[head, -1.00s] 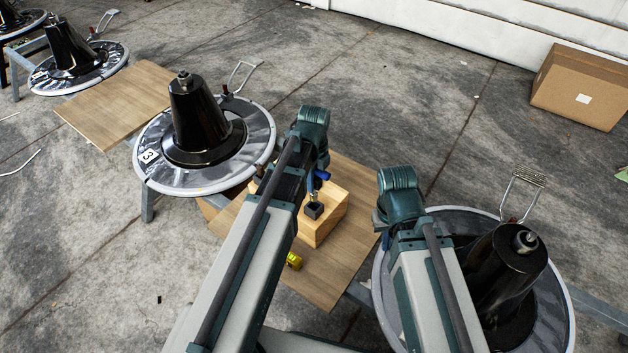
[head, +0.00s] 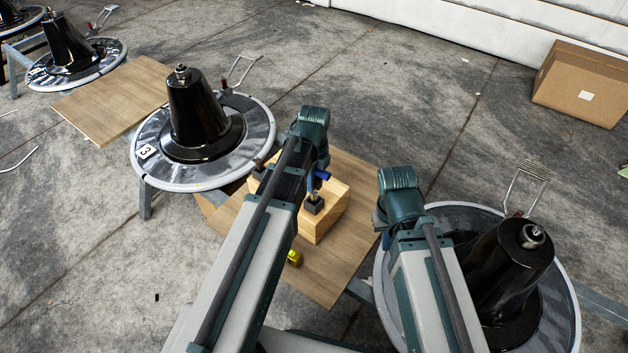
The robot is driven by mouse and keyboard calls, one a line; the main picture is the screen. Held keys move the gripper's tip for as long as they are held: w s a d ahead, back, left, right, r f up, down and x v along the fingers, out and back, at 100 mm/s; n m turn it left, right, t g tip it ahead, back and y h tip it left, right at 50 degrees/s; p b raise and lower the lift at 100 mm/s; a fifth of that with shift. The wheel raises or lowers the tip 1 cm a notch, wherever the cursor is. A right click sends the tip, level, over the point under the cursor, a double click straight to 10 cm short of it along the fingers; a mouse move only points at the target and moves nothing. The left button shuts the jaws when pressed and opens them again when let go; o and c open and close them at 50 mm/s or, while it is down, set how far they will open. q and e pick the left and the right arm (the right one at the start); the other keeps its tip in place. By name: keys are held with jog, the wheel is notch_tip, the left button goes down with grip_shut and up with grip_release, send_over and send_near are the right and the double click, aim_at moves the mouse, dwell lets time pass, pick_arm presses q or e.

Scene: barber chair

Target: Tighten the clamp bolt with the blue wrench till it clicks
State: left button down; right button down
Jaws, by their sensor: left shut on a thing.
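A blue tool (head: 321,175), which looks like the wrench, shows in the head view just right of my left arm, above a wooden block (head: 325,220). Below it, a small dark block (head: 314,206) sits on the wood. My left gripper (head: 305,184) is mostly hidden under my left arm, beside the blue part, and is shut on it. Whether the tool touches the dark block I cannot tell. I cannot make out the clamp bolt. My right gripper is hidden behind my right arm, near the right-hand round base.
A round base marked 3 (head: 147,151) with a black cone (head: 196,115) stands left of my left arm. Another cone (head: 508,270) stands at the right. A yellow item (head: 294,258) lies on the wooden board (head: 320,285). A cardboard box (head: 580,85) is far right.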

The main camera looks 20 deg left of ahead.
pick_arm(q)
jog(key=shift+f+b, duration=1.85)
jog(key=shift+f, duration=0.05)
dwell(0.3)
jog(key=c, duration=0.6)
grip_release()
jog(key=shift+r, duration=0.2)
notch_tip(320, 180, up, 14)
jog(key=p, duration=1.4)
jog(key=shift+f, duration=0.2)
jog(key=shift+f, duration=0.1)
